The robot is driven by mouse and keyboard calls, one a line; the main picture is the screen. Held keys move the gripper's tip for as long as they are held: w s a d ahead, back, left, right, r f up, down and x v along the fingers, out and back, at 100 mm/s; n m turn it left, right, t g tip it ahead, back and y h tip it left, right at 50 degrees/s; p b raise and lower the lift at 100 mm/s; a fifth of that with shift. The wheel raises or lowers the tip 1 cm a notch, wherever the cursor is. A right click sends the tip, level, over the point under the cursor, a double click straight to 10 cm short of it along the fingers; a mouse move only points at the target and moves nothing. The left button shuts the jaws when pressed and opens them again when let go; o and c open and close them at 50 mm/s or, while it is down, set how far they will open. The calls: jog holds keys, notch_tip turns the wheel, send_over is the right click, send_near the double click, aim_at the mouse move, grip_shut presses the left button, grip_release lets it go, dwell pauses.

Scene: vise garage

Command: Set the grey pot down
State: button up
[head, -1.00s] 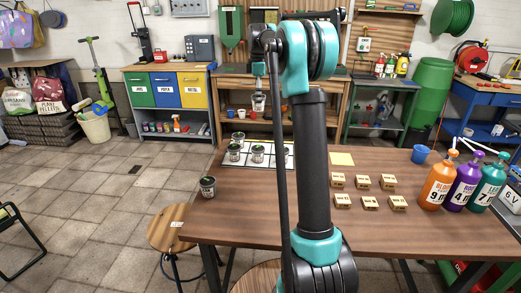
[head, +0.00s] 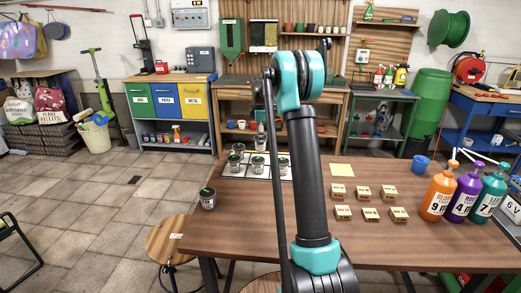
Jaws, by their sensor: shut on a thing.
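My gripper (head: 260,119) shows small beyond my arm, near the far edge of the wooden table. It is shut on a grey pot (head: 261,141), which hangs upright below it over the far part of a white gridded mat (head: 271,177). Whether the pot's base touches the mat is too small to tell. Several similar grey pots with dark tops stand on the mat, one close to the left (head: 238,149) and one in front (head: 258,167).
Another grey pot (head: 208,199) stands near the table's left edge. Several labelled wooden blocks (head: 363,193), a yellow sheet (head: 342,170), a blue cup (head: 420,163) and big bottles (head: 439,194) are on the right. The table's (head: 240,225) front left is clear.

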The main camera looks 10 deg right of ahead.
aim_at(260, 149)
jog(key=shift+f, duration=2.45)
jog(key=shift+f, duration=0.1)
jog(key=o, duration=1.2)
jog(key=shift+o, duration=0.2)
notch_tip(260, 149, up, 12)
jog(key=shift+r, duration=0.1)
